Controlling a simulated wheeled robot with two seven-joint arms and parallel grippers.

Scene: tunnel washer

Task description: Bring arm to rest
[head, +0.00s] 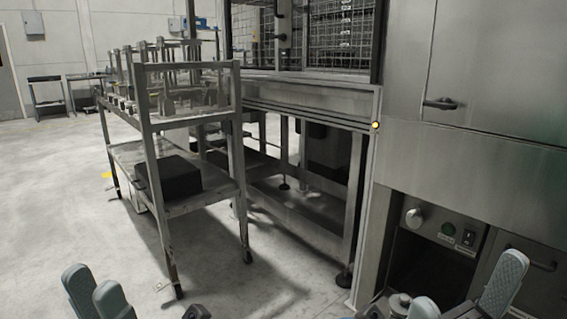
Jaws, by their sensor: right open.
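My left gripper (92,284) shows at the bottom left edge. Its two grey-blue fingers stand close together, and I cannot tell whether they are open or shut. My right gripper (465,285) shows at the bottom right, with its fingers well apart and nothing between them. It is in front of the steel washer's lower part. The lower parts of both grippers are cut off by the picture's bottom edge.
A steel cart (190,120) with a rack on top and a black box (168,176) on its lower shelf stands left of centre. The steel washer (480,150), with a door handle and a control panel (448,232), fills the right. The floor (50,200) at left is clear.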

